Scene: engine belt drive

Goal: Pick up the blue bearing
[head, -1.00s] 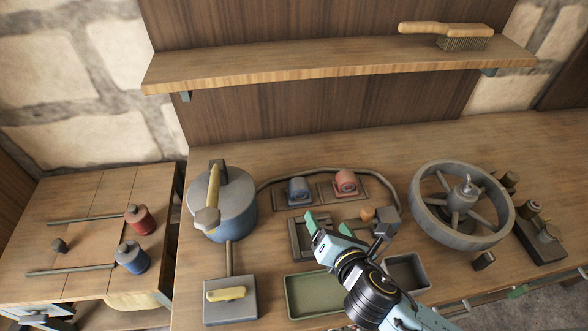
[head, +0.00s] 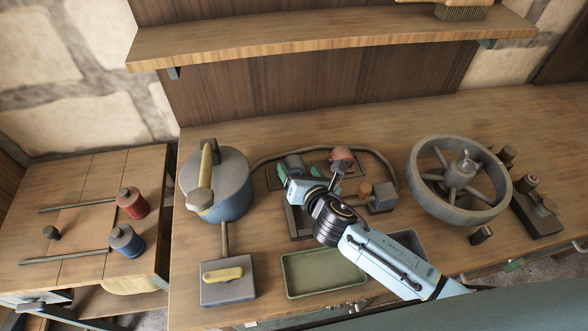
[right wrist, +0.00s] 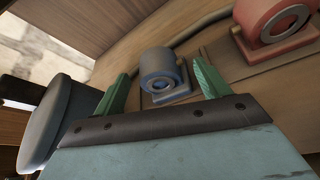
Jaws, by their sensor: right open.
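The blue bearing (head: 294,164) stands on a flat plate at the back of the bench, partly hidden by my right gripper in the head view. In the right wrist view the blue bearing (right wrist: 162,75) lies ahead, between the lines of the two green fingers. My right gripper (head: 322,172) is open and empty, just in front of the bearing; its fingers also show in the right wrist view (right wrist: 158,88). I cannot tell whether a finger touches the bearing. My left gripper is not in view.
The red bearing (head: 341,158) stands right of the blue one. A large blue-grey pot (head: 222,190) is to the left, and a spoked wheel (head: 458,210) to the right. A green tray (head: 322,275) lies in front. A belt (head: 330,143) curves behind the bearings.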

